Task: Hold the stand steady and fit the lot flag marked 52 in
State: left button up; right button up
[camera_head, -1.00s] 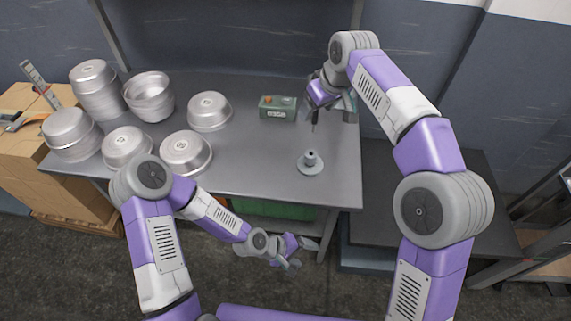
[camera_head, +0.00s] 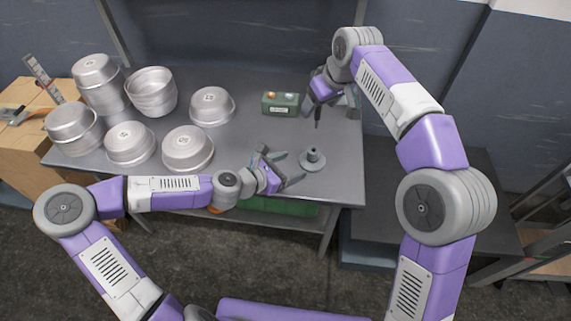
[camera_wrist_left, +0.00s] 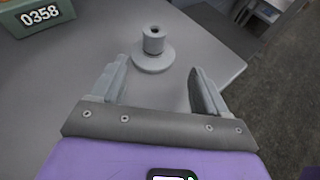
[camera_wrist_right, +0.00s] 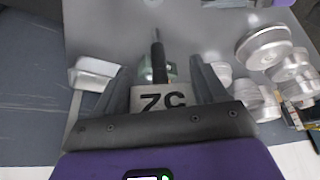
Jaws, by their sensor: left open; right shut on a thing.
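The stand (camera_head: 312,160) is a grey round base with a short upright hub, standing near the right front of the metal table. The left wrist view shows the hole in the top of its hub (camera_wrist_left: 153,42). My left gripper (camera_head: 293,168) is open and empty just left of the stand; its fingers point toward it without touching. My right gripper (camera_head: 331,107) is shut on the lot flag, above and behind the stand. In the right wrist view the pale flag (camera_wrist_right: 158,98) shows dark, partly hidden, upside-down characters; its dark pin (camera_wrist_right: 157,48) extends away from the gripper, clear of the stand.
A green box (camera_head: 280,104) reading 0358 stands behind the stand, to its left. Several metal pans (camera_head: 187,149) fill the left of the table (camera_head: 250,145). The table right of the stand is clear.

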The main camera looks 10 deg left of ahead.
aim_at(309, 158)
pick_arm(q)
jog(key=shift+w+a+r+n, duration=0.1)
jog(key=shift+w+a+n, duration=0.05)
jog(key=shift+a+n, duration=0.25)
jog(key=shift+w+d, duration=0.1)
jog(key=x, duration=1.1)
jog(key=shift+w+f, duration=0.3)
jog(key=shift+c, duration=0.4)
jog(key=c, duration=1.2)
jog(key=shift+o, duration=0.2)
jog(key=shift+f, duration=0.1)
pick_arm(e)
notch_tip(309, 158, down, 2)
jog(key=n, duration=0.1)
jog(key=n+g, duration=0.1)
jog(key=n, duration=0.1)
jog(key=shift+w+d+n+g+y, duration=0.1)
jog(key=shift+d+n+g+y, duration=0.05)
jog(key=shift+n+g+y, duration=0.15)
pick_arm(q)
jog(key=shift+s+f, duration=0.1)
pick_arm(e)
notch_tip(309, 158, down, 2)
jog(key=n+g+y, duration=0.1)
jog(key=n, duration=0.3)
jog(key=shift+f+n, duration=0.15)
jog(key=shift+n, duration=0.25)
